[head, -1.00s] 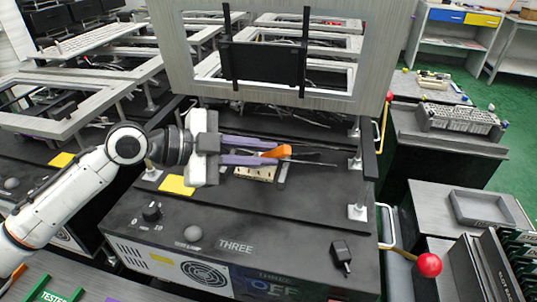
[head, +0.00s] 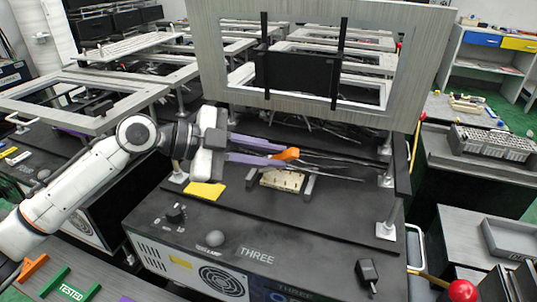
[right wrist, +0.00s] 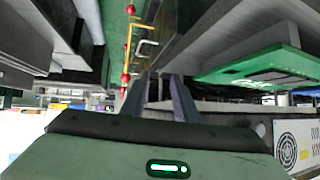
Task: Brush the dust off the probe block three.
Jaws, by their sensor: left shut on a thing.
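My left gripper (head: 282,154) has purple fingers and is shut on an orange-handled tool (head: 288,153), seemingly the brush. It holds the tool above the deck of fixture THREE, just behind the pale beige probe block (head: 282,181) as seen. The block sits low on the dark deck beside small grey bars. Thin dark strips run right from the orange part; I cannot tell which belong to the brush. Dust on the block is too small to make out. My right gripper (right wrist: 162,92) shows in the right wrist view, fingers apart and empty.
The raised lid frame (head: 420,60) of fixture THREE stands behind the block. Metal posts (head: 387,215) edge the deck. A red-knobbed lever (head: 462,290) is at the front right. A yellow note (head: 204,193) lies left of the block. A green board (right wrist: 260,68) is near the right gripper.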

